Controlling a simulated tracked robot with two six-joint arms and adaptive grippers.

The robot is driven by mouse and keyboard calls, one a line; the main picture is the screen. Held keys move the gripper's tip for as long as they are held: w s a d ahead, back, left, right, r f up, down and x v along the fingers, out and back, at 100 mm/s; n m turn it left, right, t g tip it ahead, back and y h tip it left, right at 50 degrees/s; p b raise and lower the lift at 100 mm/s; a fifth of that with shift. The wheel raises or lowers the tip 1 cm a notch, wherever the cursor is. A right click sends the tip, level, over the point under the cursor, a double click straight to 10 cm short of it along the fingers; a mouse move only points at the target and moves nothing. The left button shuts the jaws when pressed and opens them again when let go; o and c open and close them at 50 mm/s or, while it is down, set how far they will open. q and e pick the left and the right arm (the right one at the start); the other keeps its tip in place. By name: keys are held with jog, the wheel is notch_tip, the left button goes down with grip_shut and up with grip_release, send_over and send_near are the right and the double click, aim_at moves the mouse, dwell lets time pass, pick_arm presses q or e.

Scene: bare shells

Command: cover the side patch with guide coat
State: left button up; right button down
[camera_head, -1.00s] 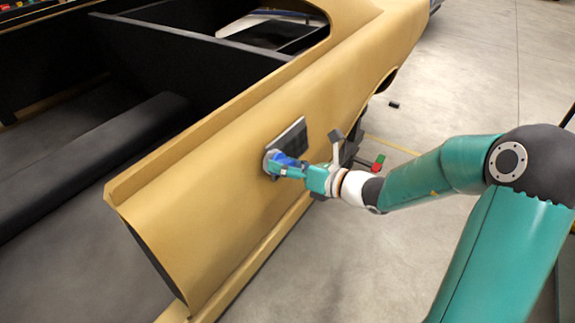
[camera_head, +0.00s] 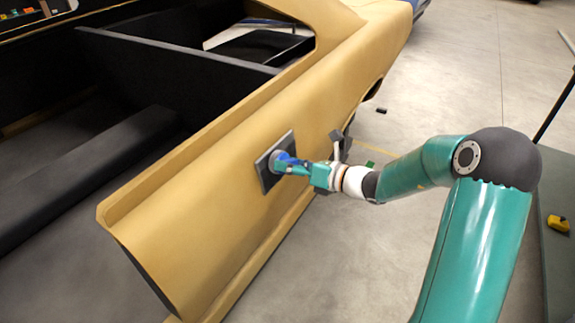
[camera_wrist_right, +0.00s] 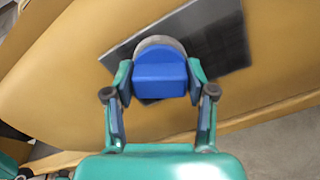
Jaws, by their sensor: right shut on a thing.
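The side patch (camera_head: 265,174) is a dark, tilted rectangle on the tan car side (camera_head: 215,210). My right gripper (camera_head: 293,166) is shut on a blue applicator with a round grey pad (camera_wrist_right: 160,75). The pad is over the patch, at its middle to right part in the head view. It looks to be against the surface, but I cannot be sure of contact. The patch behind the pad is hidden.
The car shell is open on top, with a dark bench (camera_head: 90,165) inside. Bare concrete floor (camera_head: 440,70) lies right of the car. A greenish surface at the right edge bears a yellow thing (camera_head: 558,223).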

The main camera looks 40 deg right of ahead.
jog(key=shift+w+d+r+p, duration=0.1)
jog(key=shift+w+d+p, duration=0.2)
jog(key=shift+d, duration=0.45)
jog(key=shift+w+d+f+p, duration=0.1)
jog(key=shift+w+d+p, duration=0.25)
jog(key=shift+d, duration=0.35)
jog(key=shift+w+d+r+p, duration=0.1)
jog(key=shift+w+d+p, duration=0.2)
jog(key=shift+d, duration=0.45)
jog(key=d, duration=0.1)
jog(key=w+d+p, duration=0.1)
jog(key=d, duration=0.3)
jog(key=shift+w+p, duration=0.35)
jog(key=shift+w, duration=0.05)
jog(key=shift+a, duration=0.1)
